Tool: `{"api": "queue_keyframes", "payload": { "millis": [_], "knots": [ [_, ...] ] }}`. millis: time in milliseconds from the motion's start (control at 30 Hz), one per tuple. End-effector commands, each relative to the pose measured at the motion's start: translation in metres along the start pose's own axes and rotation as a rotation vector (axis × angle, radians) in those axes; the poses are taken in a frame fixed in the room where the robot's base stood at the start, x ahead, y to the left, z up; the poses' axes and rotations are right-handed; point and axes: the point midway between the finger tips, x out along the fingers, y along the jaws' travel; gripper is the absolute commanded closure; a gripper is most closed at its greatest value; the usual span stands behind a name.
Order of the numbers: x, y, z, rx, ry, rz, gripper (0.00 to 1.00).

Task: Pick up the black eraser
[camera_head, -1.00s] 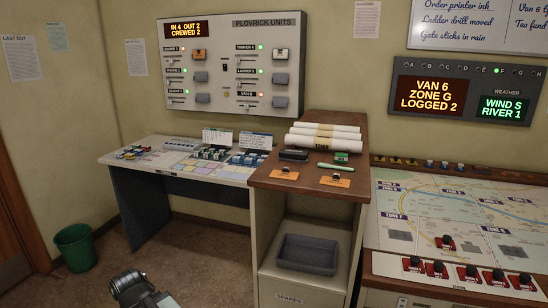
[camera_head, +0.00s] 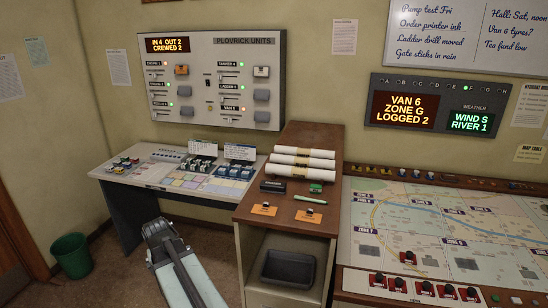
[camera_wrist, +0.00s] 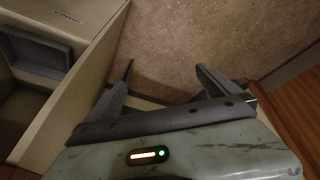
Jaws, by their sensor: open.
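The black eraser (camera_head: 273,186) looks like a small dark block lying on the brown top of the cabinet (camera_head: 258,218), in front of the white paper rolls. It is not in the wrist view. My gripper (camera_wrist: 165,66) is open and empty in the wrist view, with its two dark fingers apart above the brown floor. In the head view my arm (camera_head: 185,268) rises from the bottom edge, left of the cabinet and apart from the eraser. The fingers are hard to make out there.
Beside the eraser lie a green block (camera_head: 316,188), a green marker (camera_head: 310,199) and two orange tags (camera_head: 264,209). Paper rolls (camera_head: 301,163) lie behind. A grey bin (camera_head: 288,268) sits on the shelf below. A map table (camera_head: 345,235) stands right, a desk (camera_head: 120,176) left.

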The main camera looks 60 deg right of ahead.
Motion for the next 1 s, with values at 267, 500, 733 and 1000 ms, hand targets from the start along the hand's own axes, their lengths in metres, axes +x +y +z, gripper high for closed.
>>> {"api": "queue_keyframes", "payload": {
  "millis": [267,500,733,1000],
  "knots": [
    [-0.110,0.151,-0.102,0.250,0.158,0.105,0.00],
    [-0.126,0.317,-0.127,0.488,0.314,0.230,0.00],
    [-0.136,0.410,-0.122,0.608,0.402,0.305,0.00],
    [-0.119,0.422,-0.125,0.615,0.407,0.310,0.00]
  ]
}}
